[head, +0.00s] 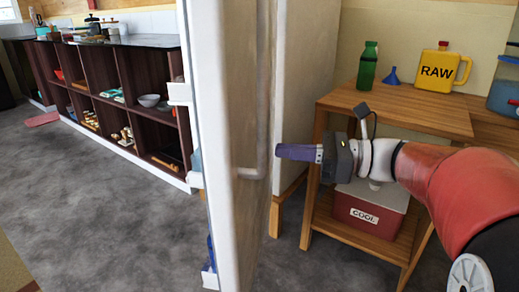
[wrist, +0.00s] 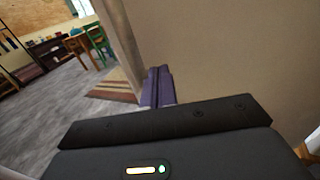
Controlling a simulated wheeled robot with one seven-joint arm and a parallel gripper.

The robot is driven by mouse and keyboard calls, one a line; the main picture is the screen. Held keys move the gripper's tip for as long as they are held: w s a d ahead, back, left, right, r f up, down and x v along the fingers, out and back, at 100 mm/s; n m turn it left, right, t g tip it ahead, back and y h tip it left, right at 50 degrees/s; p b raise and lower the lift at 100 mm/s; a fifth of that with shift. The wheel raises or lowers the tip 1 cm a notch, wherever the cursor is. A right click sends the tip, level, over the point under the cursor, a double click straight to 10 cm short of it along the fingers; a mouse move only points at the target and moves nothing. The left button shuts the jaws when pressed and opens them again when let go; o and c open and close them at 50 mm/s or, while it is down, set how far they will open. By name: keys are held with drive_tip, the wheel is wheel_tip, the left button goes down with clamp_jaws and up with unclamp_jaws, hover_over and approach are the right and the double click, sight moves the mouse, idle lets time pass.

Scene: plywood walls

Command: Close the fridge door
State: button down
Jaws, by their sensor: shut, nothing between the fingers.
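The fridge door (head: 237,130) stands open in the middle of the head view, seen nearly edge-on. Its shelved inner side faces left, and its outer face with a long upright handle (head: 263,100) faces right. My gripper (head: 280,151), with purple fingers, is shut and empty to the right of the door, its tips pointing left close to the handle. I cannot tell whether they touch. In the wrist view the shut fingers (wrist: 158,86) stand before a broad beige surface (wrist: 230,60). The fridge's inside is hidden.
A wooden table (head: 400,108) at right holds a green bottle (head: 367,66), a blue funnel (head: 392,76) and a yellow RAW jug (head: 437,70). A red COOL box (head: 368,212) sits on its lower shelf. Open grey floor (head: 110,215) lies left of the door, before dark shelves (head: 110,95).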

sight(242, 147)
drive_tip(key=x, duration=0.6)
drive_tip(key=shift+a, duration=0.1)
